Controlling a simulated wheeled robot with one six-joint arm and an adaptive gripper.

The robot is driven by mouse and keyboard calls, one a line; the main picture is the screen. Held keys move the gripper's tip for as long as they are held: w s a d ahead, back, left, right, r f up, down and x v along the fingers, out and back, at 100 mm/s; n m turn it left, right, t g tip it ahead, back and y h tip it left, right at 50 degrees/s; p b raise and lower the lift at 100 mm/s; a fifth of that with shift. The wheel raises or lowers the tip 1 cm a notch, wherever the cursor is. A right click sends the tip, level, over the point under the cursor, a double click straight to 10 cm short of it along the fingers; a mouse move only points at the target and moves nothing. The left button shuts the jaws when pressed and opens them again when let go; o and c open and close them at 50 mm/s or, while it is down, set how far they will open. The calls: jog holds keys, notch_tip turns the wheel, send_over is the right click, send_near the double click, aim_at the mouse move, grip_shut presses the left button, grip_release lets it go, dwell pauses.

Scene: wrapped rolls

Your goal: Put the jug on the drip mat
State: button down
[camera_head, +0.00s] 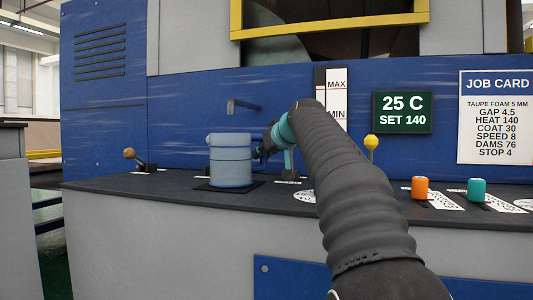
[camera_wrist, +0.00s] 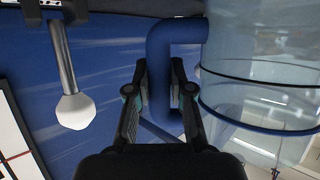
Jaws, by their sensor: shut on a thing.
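The jug (camera_head: 230,160) is a pale blue, see-through cylinder with darker blue bands. It stands upright over the black drip mat (camera_head: 257,184) on the dark counter; whether its base fully touches the mat is hard to tell. My gripper (camera_head: 262,152) is at the jug's right side. In the wrist view, my gripper (camera_wrist: 160,72) has its two fingers on either side of the blue handle of the jug (camera_wrist: 255,90) and is shut on it. The jug's far side is hidden.
A spout (camera_head: 242,105) juts from the blue panel above the jug. A knobbed lever (camera_head: 130,154) stands to the left, a yellow-knobbed lever (camera_head: 371,143) to the right. Orange (camera_head: 419,188) and teal (camera_head: 475,190) knobs lie farther right. The counter between mat and left lever is clear.

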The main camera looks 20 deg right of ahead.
jog(key=c, duration=1)
grip_release()
jog(key=shift+o, duration=0.2)
